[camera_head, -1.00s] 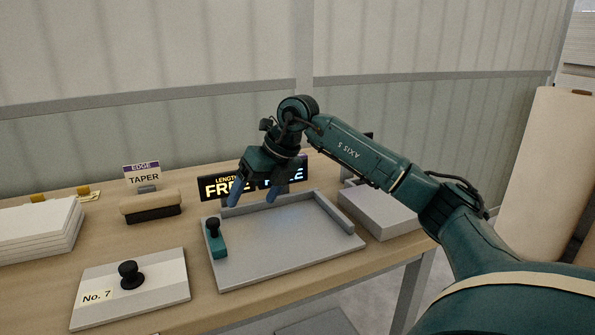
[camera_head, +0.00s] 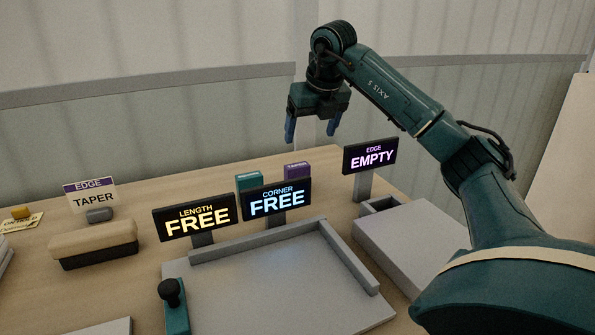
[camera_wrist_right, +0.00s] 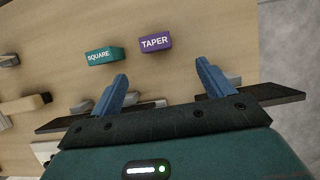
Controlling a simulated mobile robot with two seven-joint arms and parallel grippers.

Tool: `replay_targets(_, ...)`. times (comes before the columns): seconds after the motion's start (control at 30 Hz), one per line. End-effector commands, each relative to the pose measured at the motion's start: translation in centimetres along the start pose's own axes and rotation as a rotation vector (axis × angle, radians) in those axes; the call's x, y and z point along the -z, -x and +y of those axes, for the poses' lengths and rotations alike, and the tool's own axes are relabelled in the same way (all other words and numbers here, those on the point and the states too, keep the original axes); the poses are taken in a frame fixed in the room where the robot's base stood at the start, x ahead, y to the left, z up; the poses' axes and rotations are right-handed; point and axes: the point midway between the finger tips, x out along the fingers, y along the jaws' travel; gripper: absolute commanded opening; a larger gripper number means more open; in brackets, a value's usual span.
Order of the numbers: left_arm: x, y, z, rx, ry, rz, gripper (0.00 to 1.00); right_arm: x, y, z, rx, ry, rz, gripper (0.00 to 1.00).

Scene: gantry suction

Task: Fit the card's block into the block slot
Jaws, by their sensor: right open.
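The card (camera_head: 92,196) reads EDGE TAPER and stands at the left of the bench. The purple block (camera_head: 297,169) stands behind the signs; in the right wrist view the purple block (camera_wrist_right: 155,43) reads TAPER. Left of it is a teal block (camera_head: 250,180), which reads SQUARE in the right wrist view (camera_wrist_right: 103,56). The block slot (camera_head: 380,204) appears to be the recess at the back of the grey box, below the EDGE EMPTY sign (camera_head: 371,156). My right gripper (camera_head: 311,130) is open and empty, fingers down, raised above the blocks. My left gripper is out of view.
The LENGTH FREE sign (camera_head: 196,216) and CORNER FREE sign (camera_head: 276,199) stand in front of the blocks. A grey tray with raised edges (camera_head: 349,257) lies in front, with a teal knobbed piece (camera_head: 176,308). A brush-like block (camera_head: 93,243) lies left.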

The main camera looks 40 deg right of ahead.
Motion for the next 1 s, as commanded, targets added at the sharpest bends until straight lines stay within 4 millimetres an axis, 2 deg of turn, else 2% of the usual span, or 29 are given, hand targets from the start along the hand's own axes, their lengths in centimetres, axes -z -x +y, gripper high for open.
replay_targets(0.17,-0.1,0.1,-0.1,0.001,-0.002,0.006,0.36,0.1,-1.8,-0.1,0.003,-0.002,0.004,0.80)
replay_targets(0.4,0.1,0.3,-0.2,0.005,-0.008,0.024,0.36,0.1,-6.3,0.1,0.002,-0.001,0.004,0.80)
replay_targets(0.67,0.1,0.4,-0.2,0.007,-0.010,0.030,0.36,-0.1,-8.4,0.2,0.001,0.000,0.001,0.80)
replay_targets(1.0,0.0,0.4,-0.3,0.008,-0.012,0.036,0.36,-0.7,-12.8,0.8,0.000,-0.001,0.002,0.80)
